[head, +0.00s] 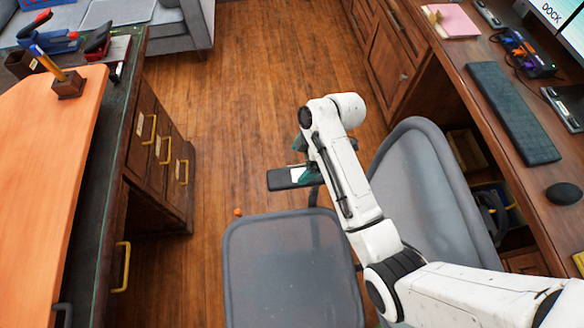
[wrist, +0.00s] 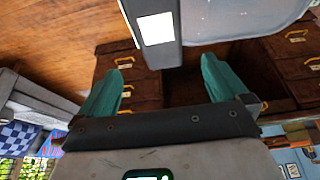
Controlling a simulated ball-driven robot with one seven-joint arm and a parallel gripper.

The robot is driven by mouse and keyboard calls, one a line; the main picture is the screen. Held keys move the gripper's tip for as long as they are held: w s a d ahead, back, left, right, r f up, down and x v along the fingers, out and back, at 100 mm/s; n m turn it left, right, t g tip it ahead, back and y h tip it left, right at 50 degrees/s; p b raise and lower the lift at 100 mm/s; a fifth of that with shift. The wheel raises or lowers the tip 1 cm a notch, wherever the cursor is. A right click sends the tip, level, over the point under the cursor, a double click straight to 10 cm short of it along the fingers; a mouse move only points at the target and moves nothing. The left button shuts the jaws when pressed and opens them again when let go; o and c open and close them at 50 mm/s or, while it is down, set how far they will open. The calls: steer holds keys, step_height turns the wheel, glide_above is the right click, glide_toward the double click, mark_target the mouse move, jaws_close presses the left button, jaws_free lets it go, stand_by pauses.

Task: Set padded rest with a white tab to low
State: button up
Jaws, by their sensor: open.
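The padded rest (head: 280,180) is a dark pad beside the grey office chair, with a white tab (head: 297,174) on it. In the wrist view the padded rest (wrist: 166,56) comes down from the top, and its white tab (wrist: 156,30) faces the camera. My gripper (head: 304,160) is at the rest, partly hidden by my arm. In the wrist view my gripper (wrist: 165,62) has its teal fingers spread apart, with the rest's lower end between the tips. I see no clear contact, and the exact depth gap cannot be told.
The chair's seat (head: 290,275) and back (head: 425,190) stand below and right of my arm. A desk with a keyboard (head: 512,112) is at the right, a drawer desk (head: 155,140) at the left. The wood floor (head: 250,90) is mostly clear; a small orange thing (head: 238,212) lies on it.

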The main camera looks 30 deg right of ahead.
mark_target(289, 177)
steer(key=x, duration=0.8)
steer(key=shift+a+f, duration=0.1)
steer(key=shift+f, duration=0.1)
steer(key=shift+c, duration=0.2)
steer(key=c, duration=1.5)
steer(key=shift+o, duration=0.2)
step_height(289, 177, down, 6)
steer(key=b, duration=0.5)
steer(key=shift+s+f, duration=0.1)
steer(key=shift+f, duration=0.1)
steer(key=o, duration=1.5)
